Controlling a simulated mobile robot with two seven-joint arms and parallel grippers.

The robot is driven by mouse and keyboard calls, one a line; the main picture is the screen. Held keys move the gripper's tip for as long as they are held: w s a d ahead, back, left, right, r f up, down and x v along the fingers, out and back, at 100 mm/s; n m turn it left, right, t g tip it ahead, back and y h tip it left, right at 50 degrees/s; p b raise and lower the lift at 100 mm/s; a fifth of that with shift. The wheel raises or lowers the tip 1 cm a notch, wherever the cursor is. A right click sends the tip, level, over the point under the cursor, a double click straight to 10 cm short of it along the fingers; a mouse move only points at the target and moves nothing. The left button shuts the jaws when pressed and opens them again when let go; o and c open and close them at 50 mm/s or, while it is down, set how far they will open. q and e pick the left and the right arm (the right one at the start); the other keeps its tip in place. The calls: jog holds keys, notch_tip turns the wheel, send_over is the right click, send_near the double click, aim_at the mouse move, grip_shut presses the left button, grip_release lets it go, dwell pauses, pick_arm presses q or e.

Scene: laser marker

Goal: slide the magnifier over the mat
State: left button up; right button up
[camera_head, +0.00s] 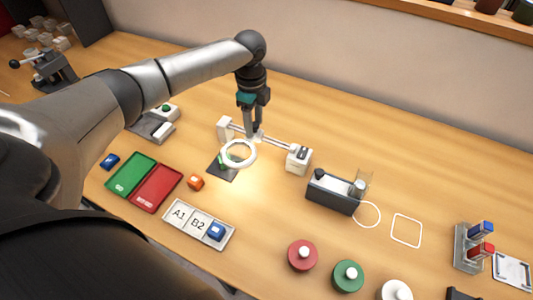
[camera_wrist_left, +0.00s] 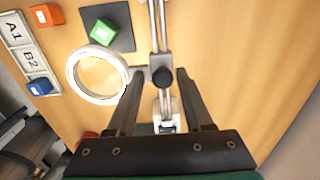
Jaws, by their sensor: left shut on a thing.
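The magnifier (camera_head: 250,157) is a white ring on a slider that rides a metal rail (camera_head: 275,142). Its ring also shows in the left wrist view (camera_wrist_left: 73,82), with the slider's dark knob (camera_wrist_left: 162,77) beside it. My left gripper (camera_head: 256,135) is shut on the slider's knob, with one finger on each side of it. The dark square mat (camera_head: 215,174) lies flat on the table. In the left wrist view the mat (camera_wrist_left: 124,38) bears a green block (camera_wrist_left: 103,31), and the ring overlaps only its near edge. In the head view the ring partly hides both.
White end blocks (camera_head: 298,158) hold the rail. Left of the mat are an orange block (camera_head: 195,182), green (camera_head: 130,173) and red (camera_head: 157,187) trays, and a labelled rack (camera_head: 170,212) with a blue block (camera_head: 216,231). A dark box device (camera_head: 332,193) stands to the right.

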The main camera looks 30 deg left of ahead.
aim_at(239, 131)
pick_arm(q)
jog(key=shift+s+a+f, duration=0.15)
jog(key=shift+a+f, duration=0.1)
jog(key=shift+a, duration=0.5)
jog(key=shift+s+a+f, duration=0.1)
jog(key=shift+a+f, duration=0.15)
jog(key=shift+a, duration=0.55)
jog(key=shift+s+a+f, duration=0.15)
jog(key=shift+a+f, duration=0.1)
jog(key=shift+a, duration=0.5)
jog(key=o, duration=0.5)
jog(key=shift+o, duration=1.1)
jog(key=shift+w+f, duration=0.1)
jog(key=shift+w, duration=0.1)
notch_tip(239, 131, up, 7)
jog(key=p, duration=0.8)
jog(key=shift+w+a+r, duration=0.15)
jog(key=shift+w+r, duration=0.05)
